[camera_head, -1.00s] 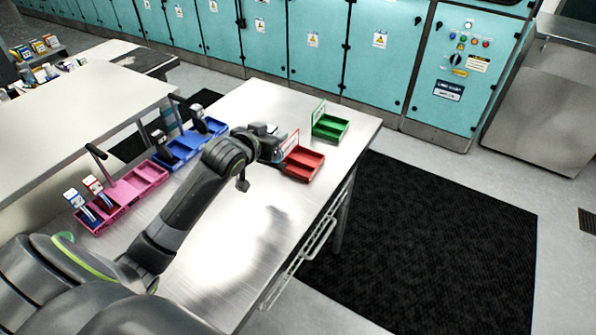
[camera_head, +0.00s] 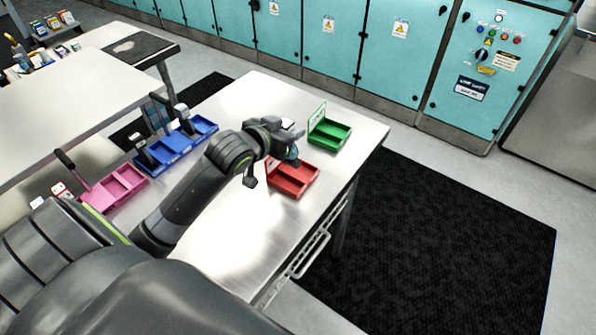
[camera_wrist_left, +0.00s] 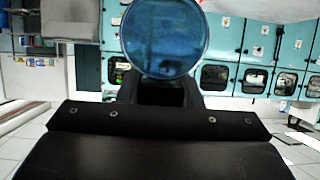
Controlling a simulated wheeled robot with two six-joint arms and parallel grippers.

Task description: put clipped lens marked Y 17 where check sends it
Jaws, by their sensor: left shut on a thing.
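My left gripper (camera_head: 286,152) is shut on a round blue lens (camera_wrist_left: 165,38), held up in front of the jaws in the left wrist view. A green tray (camera_head: 345,147) with an upright sign stands just behind and right. Both trays look empty. My right gripper is not in view.
A blue tray (camera_head: 178,152) and a pink tray (camera_head: 127,177), both with compartments, stand at the left of the steel table (camera_head: 262,222); my arm covers part of the table. Small cards stand by the pink tray. The table's front middle is clear.

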